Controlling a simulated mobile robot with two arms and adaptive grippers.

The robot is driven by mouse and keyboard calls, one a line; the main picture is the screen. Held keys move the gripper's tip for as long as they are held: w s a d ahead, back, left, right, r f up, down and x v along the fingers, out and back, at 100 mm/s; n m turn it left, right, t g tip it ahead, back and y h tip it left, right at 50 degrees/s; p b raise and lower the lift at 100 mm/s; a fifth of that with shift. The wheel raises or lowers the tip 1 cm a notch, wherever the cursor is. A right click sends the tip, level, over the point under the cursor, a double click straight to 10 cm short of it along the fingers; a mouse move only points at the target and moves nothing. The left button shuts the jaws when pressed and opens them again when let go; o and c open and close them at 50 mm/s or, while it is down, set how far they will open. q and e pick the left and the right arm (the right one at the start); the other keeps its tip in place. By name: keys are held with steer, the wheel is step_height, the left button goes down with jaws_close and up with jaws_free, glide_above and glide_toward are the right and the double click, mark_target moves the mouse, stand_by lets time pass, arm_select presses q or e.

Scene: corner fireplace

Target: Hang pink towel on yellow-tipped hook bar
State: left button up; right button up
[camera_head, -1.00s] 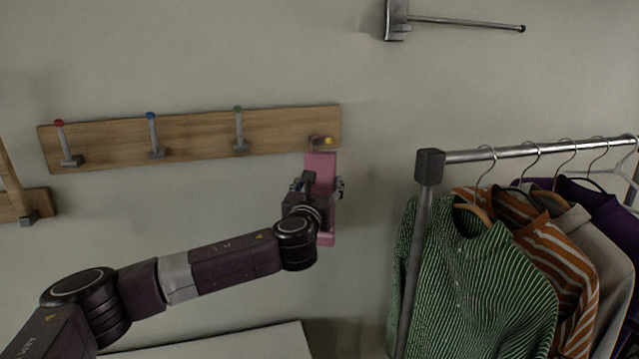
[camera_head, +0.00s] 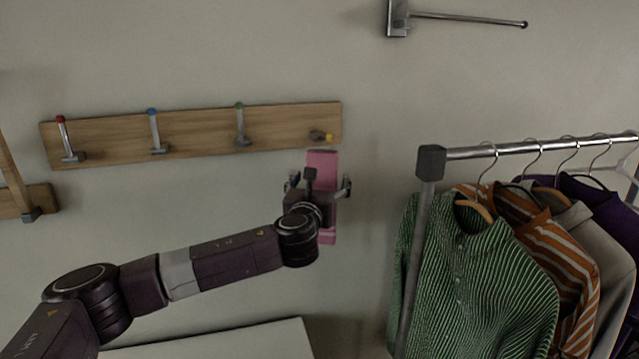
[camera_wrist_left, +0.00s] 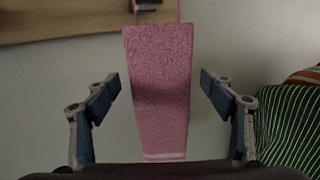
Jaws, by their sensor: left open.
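The pink towel (camera_head: 322,168) hangs straight down just below the yellow-tipped hook (camera_head: 322,136) at the right end of the wooden hook bar (camera_head: 195,133). In the left wrist view the towel (camera_wrist_left: 160,85) hangs between the fingers, apart from both, and a thin pink loop at its top reaches up to the hook (camera_wrist_left: 147,5). How the loop sits on the hook is cut off by the picture's top edge. My left gripper (camera_head: 320,188) is open in front of the towel and hides part of it. My right gripper is not in view.
The bar's other hooks have red, blue and green tips and are bare. A clothes rack (camera_head: 430,165) with several garments, a green striped shirt (camera_head: 475,270) nearest, stands to the right. A metal wall rod (camera_head: 465,20) is above. A pale surface (camera_head: 225,343) lies below my arm.

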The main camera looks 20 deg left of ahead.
arm_select(q)
steer(key=s+d, duration=0.1)
steer(key=s, duration=1.1)
steer(key=shift+d, duration=0.4)
